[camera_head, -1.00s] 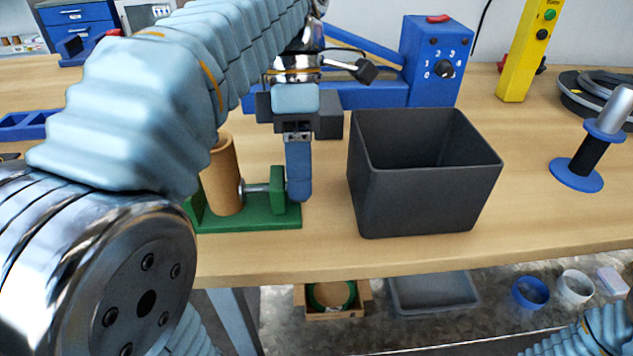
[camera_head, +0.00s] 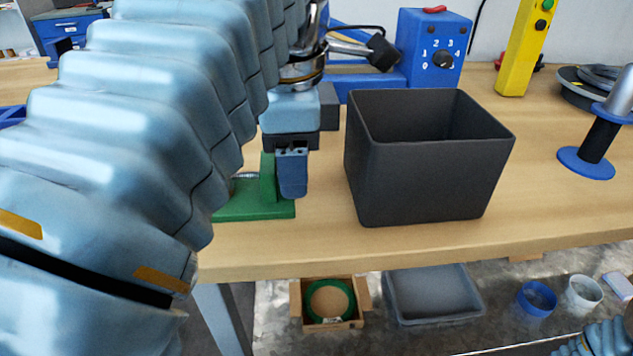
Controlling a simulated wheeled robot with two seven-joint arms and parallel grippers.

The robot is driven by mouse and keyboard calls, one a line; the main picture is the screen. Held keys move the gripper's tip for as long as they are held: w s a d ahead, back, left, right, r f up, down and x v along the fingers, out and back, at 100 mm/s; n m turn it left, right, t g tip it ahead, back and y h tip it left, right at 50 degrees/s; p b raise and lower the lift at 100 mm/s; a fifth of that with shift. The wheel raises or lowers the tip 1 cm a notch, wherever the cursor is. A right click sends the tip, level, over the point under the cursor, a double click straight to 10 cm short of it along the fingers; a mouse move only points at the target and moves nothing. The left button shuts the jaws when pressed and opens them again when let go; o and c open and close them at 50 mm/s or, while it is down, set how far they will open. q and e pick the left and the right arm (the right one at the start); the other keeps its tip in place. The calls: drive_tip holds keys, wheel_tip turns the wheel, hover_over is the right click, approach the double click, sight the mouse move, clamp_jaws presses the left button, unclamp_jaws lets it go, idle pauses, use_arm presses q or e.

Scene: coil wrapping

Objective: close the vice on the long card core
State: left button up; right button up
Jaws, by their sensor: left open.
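The green vice (camera_head: 258,207) stands on the table near its front edge, left of the dark bin. Its right upright and part of its base show; my left arm covers its left side. The long card core is hidden behind my left arm now. My left gripper (camera_head: 292,192) points down at the right side of the vice, with its blue finger close beside the green upright. I cannot tell whether they touch. The gripper is open with nothing seen in it. My right gripper is not in view; only a bit of my right arm shows at the lower right corner.
A dark open bin (camera_head: 430,185) stands just right of the vice. Behind it are a blue machine with a dial (camera_head: 434,48) and a yellow post (camera_head: 524,50). A blue-flanged spool (camera_head: 587,163) stands at the right. A box (camera_head: 328,303) and grey tray (camera_head: 432,294) lie below the table.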

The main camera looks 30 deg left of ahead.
use_arm(q)
drive_tip(key=shift+s+f+t, duration=0.1)
drive_tip(key=shift+f+t, duration=0.2)
drive_tip(key=shift+t, duration=0.1)
drive_tip(key=shift+r+y, duration=0.25)
drive_tip(key=shift+y, duration=0.05)
drive_tip(key=t+b, duration=0.1)
drive_tip(key=t+y+b, duration=0.1)
drive_tip(key=b, duration=0.1)
drive_tip(key=f+b, duration=0.1)
drive_tip(key=b, duration=0.1)
drive_tip(key=shift+s+d+t+y, duration=0.25)
drive_tip(key=shift+s+t+y, duration=0.05)
drive_tip(key=shift+t, duration=0.1)
drive_tip(key=shift+r, duration=0.3)
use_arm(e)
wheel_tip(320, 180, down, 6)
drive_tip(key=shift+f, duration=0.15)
use_arm(q)
drive_tip(key=shift+a, duration=0.1)
drive_tip(key=shift+c, duration=0.3)
